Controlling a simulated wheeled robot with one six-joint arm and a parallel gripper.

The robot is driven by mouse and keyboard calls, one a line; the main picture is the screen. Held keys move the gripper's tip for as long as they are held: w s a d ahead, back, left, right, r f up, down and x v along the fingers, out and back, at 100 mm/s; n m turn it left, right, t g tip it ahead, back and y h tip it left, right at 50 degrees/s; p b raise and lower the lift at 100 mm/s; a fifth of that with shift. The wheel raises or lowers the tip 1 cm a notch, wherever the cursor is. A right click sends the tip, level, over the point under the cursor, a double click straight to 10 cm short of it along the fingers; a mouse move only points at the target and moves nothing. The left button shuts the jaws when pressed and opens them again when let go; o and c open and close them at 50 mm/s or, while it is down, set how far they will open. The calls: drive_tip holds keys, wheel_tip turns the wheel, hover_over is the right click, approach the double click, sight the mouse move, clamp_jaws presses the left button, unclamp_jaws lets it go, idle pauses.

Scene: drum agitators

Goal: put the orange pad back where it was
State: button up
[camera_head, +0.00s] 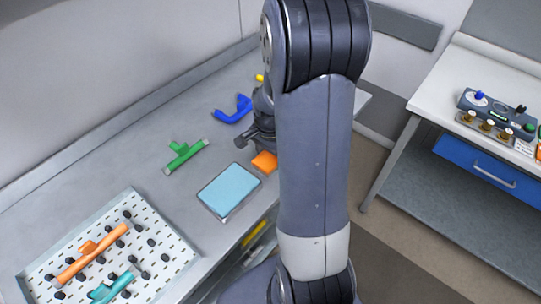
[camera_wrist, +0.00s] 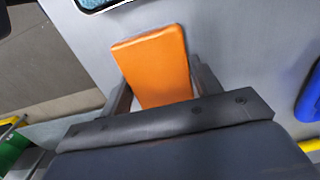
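The orange pad (camera_head: 264,162) is a small flat block near the bench's front edge, right of a light-blue pad (camera_head: 229,189). In the wrist view the orange pad (camera_wrist: 154,66) sits between the two fingers of my gripper (camera_wrist: 163,80), and its far end reaches past the fingertips. The fingers are spread about as wide as the pad. I cannot tell whether they press on it or whether it rests on the bench. In the head view my arm hides part of the gripper and the space to the right of the pad.
A green T-shaped piece (camera_head: 186,155) and a blue curved piece (camera_head: 235,109) lie on the bench. A white peg board (camera_head: 180,258) at lower left bears an orange piece (camera_head: 92,254) and a teal piece (camera_head: 112,288). Bare bench (camera_head: 135,150) lies left of the green piece.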

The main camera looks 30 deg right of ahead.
sight(270, 157)
drive_tip(key=o, duration=0.4)
drive_tip(key=shift+c, duration=0.2)
wheel_tip(270, 157, up, 12)
drive_tip(key=shift+r, duration=0.2)
drive_tip(key=shift+a, duration=0.1)
